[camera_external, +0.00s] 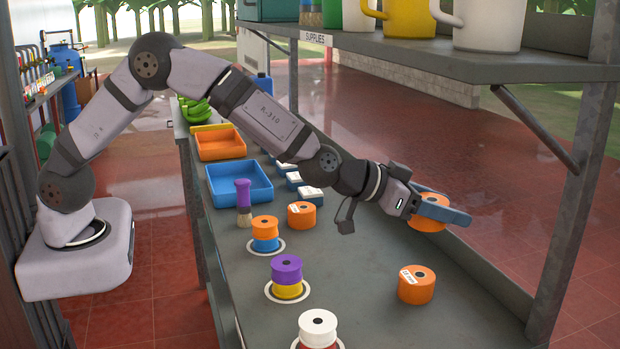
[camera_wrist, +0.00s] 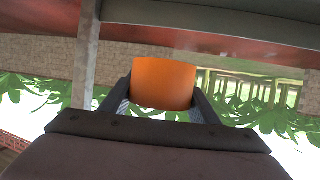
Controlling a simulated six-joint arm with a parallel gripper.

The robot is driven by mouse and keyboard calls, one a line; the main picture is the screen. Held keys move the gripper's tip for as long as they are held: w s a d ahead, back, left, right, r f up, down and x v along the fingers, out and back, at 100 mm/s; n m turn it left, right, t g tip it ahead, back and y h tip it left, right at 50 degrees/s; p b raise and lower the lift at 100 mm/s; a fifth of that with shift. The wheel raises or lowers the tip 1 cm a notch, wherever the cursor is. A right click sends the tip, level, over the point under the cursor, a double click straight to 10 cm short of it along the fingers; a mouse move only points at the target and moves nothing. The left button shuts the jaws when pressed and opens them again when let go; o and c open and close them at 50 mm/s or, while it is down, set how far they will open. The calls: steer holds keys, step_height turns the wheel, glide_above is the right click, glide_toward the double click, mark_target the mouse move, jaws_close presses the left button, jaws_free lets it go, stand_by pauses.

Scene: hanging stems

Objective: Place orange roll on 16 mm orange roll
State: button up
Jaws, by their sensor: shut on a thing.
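My gripper (camera_external: 440,208) is shut on an orange roll (camera_external: 428,225) and holds it above the right side of the bench. The held roll (camera_wrist: 165,83) also shows between the fingers in the wrist view. A labelled orange roll (camera_external: 417,288) sits alone on the bench below and in front of the gripper. Another labelled orange roll (camera_external: 301,217) sits farther back, left of the gripper. Their label text is too small to read surely. A third orange roll (camera_external: 265,225) rests on a blue roll (camera_external: 265,245) on a white-ringed spot.
A purple roll (camera_external: 286,267) sits on a yellow roll (camera_external: 288,291); a white roll (camera_external: 318,324) tops a stack at the front. A purple-handled brush (camera_external: 244,196) and blue tray (camera_external: 239,184) stand behind. A shelf (camera_external: 470,66) with mugs and its post (camera_external: 577,200) are at right.

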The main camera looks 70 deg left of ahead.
mark_target(433, 273)
steer(key=shift+a+f, duration=0.25)
steer(key=shift+f, duration=0.45)
steer(key=shift+f, duration=0.1)
steer(key=shift+f+p, duration=1.25)
steer(key=shift+f, duration=3.7)
steer(key=shift+f, duration=0.15)
steer(key=o, duration=1.2)
steer(key=shift+s, duration=0.1)
steer(key=shift+c, duration=0.2)
